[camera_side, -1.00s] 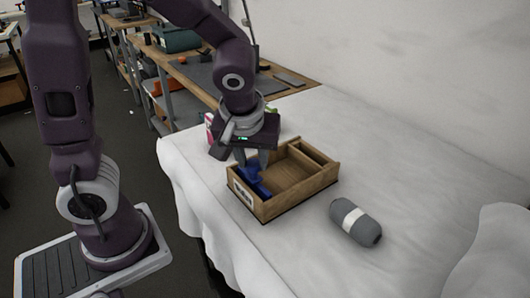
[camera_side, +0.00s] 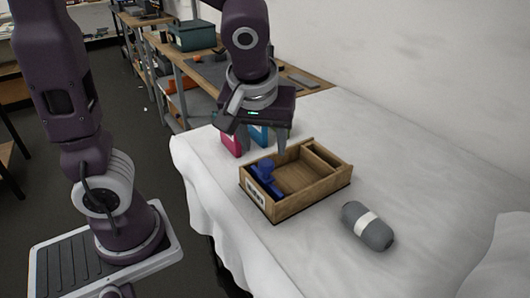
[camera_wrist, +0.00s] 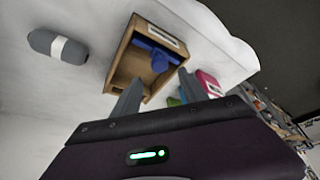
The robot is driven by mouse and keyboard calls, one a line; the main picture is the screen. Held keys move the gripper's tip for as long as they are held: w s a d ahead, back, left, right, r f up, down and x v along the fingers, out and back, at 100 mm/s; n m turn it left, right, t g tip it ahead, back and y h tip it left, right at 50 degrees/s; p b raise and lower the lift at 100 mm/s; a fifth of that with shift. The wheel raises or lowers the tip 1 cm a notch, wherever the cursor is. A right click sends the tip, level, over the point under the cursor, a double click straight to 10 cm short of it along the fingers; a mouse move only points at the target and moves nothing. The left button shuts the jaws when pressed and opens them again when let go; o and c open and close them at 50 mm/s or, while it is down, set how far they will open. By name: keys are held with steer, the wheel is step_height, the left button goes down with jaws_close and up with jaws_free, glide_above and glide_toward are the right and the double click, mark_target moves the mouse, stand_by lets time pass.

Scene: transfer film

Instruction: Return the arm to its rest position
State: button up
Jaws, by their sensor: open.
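My gripper (camera_side: 262,143) is open and empty, raised just above the far left corner of a wooden box in the side view. In the wrist view its two fingers (camera_wrist: 158,88) stand apart with nothing between them. The wooden box (camera_side: 322,189) sits on the white-covered table and has a narrow compartment along one side. A blue object (camera_side: 265,177) lies in the box at its left end; it also shows in the wrist view (camera_wrist: 158,57).
A grey roll with a white band (camera_side: 368,226) lies right of the box. A pink box (camera_side: 231,145) and a blue item (camera_side: 258,136) stand behind my gripper. White cloth (camera_side: 420,190) is clear to the right. Workbenches with a green case (camera_side: 193,36) are behind.

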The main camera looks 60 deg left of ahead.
steer(key=shift+s+d+r, duration=0.1)
steer(key=shift+s+r, duration=0.05)
steer(key=shift+r, duration=0.15)
steer(key=s+r+m+t+h, duration=0.2)
steer(key=s+r+m+h, duration=0.1)
steer(key=s+m, duration=0.6)
steer(key=s, duration=0.3)
steer(key=shift+d, duration=0.2)
steer(key=shift+r, duration=0.1)
